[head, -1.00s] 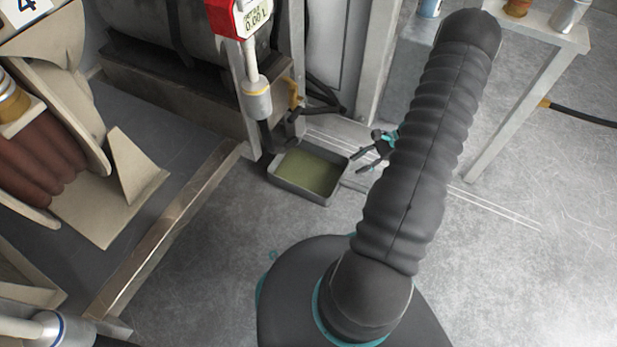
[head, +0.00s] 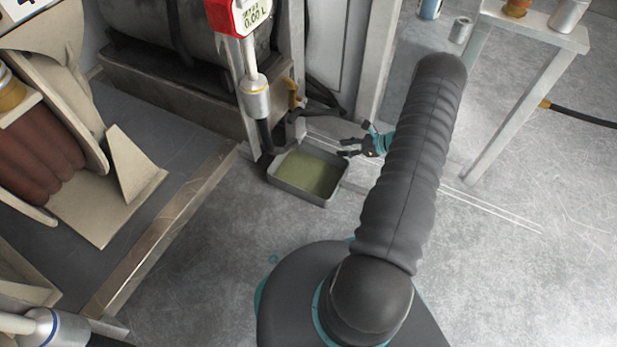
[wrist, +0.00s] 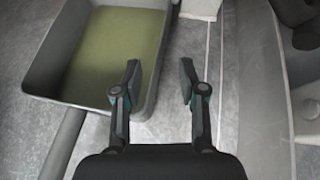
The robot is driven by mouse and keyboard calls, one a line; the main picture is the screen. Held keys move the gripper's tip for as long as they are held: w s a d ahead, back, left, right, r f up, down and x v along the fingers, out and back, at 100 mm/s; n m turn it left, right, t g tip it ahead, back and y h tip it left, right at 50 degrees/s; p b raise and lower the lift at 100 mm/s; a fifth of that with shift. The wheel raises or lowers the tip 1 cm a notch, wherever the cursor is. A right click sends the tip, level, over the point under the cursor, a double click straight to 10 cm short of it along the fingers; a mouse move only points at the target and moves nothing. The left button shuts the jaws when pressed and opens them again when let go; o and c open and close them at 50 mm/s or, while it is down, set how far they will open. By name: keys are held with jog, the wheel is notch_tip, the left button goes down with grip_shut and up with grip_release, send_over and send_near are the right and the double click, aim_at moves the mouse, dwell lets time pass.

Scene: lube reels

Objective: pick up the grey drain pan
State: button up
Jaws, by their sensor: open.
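The grey drain pan (head: 309,175) sits on the floor in the middle of the head view, a shallow rectangular tray with a greenish layer inside. In the wrist view the pan (wrist: 148,72) fills the upper left, with its right wall close beside the left finger. My gripper (head: 346,148) is at the pan's right edge in the head view. Whether the left finger touches the pan, I cannot tell.
A red meter nozzle (head: 255,95) hangs just behind the pan. A steel frame rail (head: 170,220) runs along the left. A grey bench (head: 535,35) with small cans stands at the back right. The floor in front of the pan is clear.

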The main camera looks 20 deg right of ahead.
aim_at(327, 152)
jog(key=shift+s+f+b+x, duration=0.1)
jog(key=shift+b+x, duration=0.05)
jog(key=shift+x, duration=1.15)
jog(key=shift+s+f+b+x, duration=0.1)
jog(key=shift+b+x, duration=0.1)
jog(key=shift+x, duration=1.15)
jog(key=shift+f+b+x, duration=0.15)
jog(key=shift+x, duration=1.15)
jog(key=shift+d, duration=0.1)
grip_shut()
jog(key=shift+r, duration=0.1)
